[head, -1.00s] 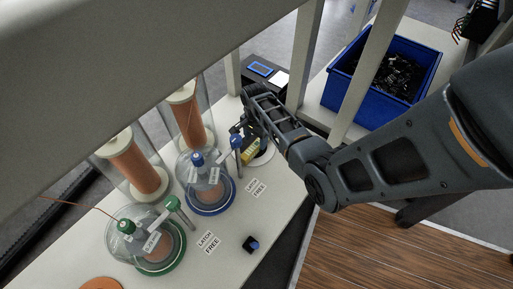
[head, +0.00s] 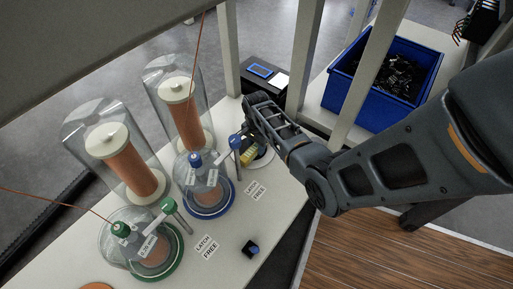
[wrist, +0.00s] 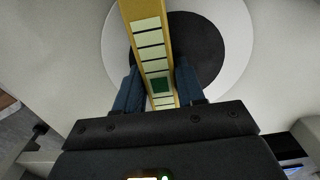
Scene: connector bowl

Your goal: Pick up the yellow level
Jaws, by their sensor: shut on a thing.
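The yellow level (wrist: 153,45) is a long yellow bar with a row of pale panels and one dark green panel, seen in the wrist view. My gripper (wrist: 161,88) is shut on it, with one dark blue finger on each side. In the head view only a small yellow part of the level (head: 249,154) shows below my gripper (head: 247,133); my arm hides the rest. Behind the level in the wrist view is a white disc (wrist: 236,50) with a dark centre. I cannot tell whether the level touches it.
A blue-based clear dome (head: 209,201) and a green-based one (head: 157,263) stand left of my gripper. Two copper spools (head: 188,122) in clear tubes stand behind. A small dark block (head: 249,247) lies near the front edge. A blue bin (head: 357,100) stands at right.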

